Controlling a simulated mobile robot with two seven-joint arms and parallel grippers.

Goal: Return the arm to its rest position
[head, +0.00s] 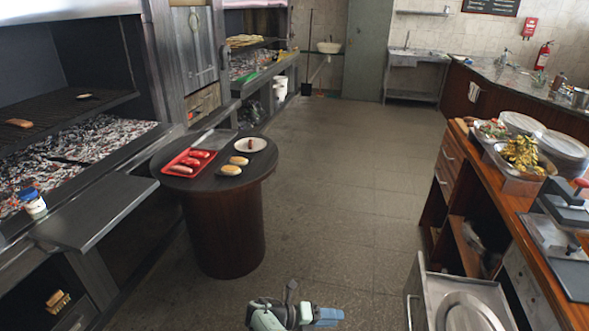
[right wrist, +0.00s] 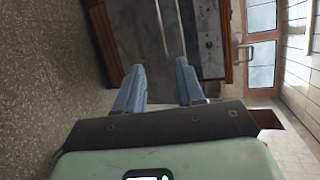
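My right gripper (head: 326,317) shows at the bottom middle of the head view, over the open floor, with its blue fingers pointing right. In the right wrist view its two blue fingers (right wrist: 160,85) stand apart with nothing between them, so it is open and empty. Only the end part of this arm shows. My left gripper and left arm are not in the head view.
A round dark table (head: 219,182) holds a red tray (head: 176,170) of sausages, buns and a white plate (head: 250,144). The grill (head: 85,140) lines the left. A wooden counter (head: 515,215) with food and plates stands right. The floor (head: 340,190) between is clear.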

